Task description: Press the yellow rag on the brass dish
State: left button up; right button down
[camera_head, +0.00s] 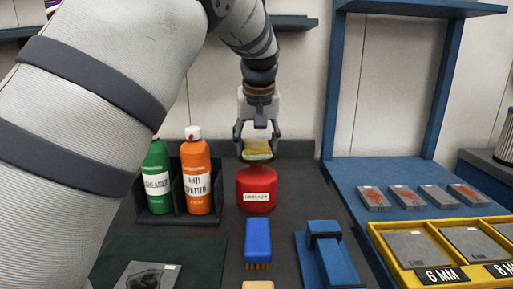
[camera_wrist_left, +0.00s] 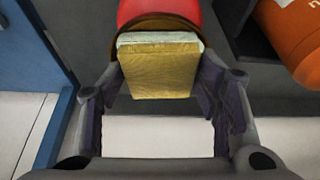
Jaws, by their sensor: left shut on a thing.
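The yellow rag (camera_head: 257,152) is a folded pad, yellow with a pale layer on one side. My left gripper (camera_head: 257,147) is shut on it, with one finger at each side; the wrist view also shows the rag (camera_wrist_left: 160,75) between the fingers. The red can (camera_head: 256,188) stands upright right below the rag. The brass dish (camera_wrist_left: 158,21) shows as a brownish rim on the can's top, beside the pale side of the rag. The rag covers most of the dish. I cannot tell whether they touch. My right gripper is out of view.
A green bottle (camera_head: 155,178) and an orange bottle (camera_head: 197,172) stand in a dark holder left of the can. A blue brush (camera_head: 257,241) and a blue block-like fixture (camera_head: 326,255) lie in front. A yellow tray (camera_head: 381,246) with grey plates is at right.

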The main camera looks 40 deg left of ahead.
aim_at(256, 145)
pick_arm(q)
jog(key=shift+r, duration=2.8)
